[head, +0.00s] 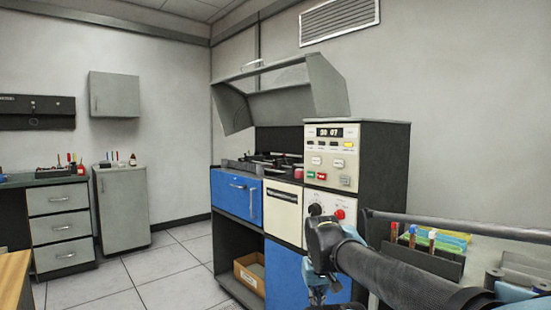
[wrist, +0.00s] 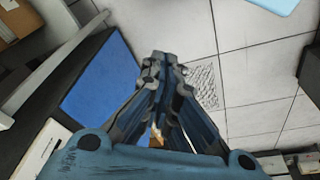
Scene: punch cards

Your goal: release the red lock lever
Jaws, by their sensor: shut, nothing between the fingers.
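A small red knob-like part (head: 339,214), which looks like the red lock lever, is on the white front panel of the machine (head: 382,165) in the head view. A black knob (head: 315,209) sits just left of it. My gripper (head: 318,297) hangs low in front of the machine, below the red part and apart from it. In the wrist view my gripper (wrist: 163,62) points down over the floor with its fingers together and empty. The red part does not show in the wrist view.
The machine has a blue drawer (head: 236,194), a raised grey hood (head: 283,84) and a cardboard box (head: 250,272) on its lower shelf. The tiled floor (head: 150,285) at left is clear.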

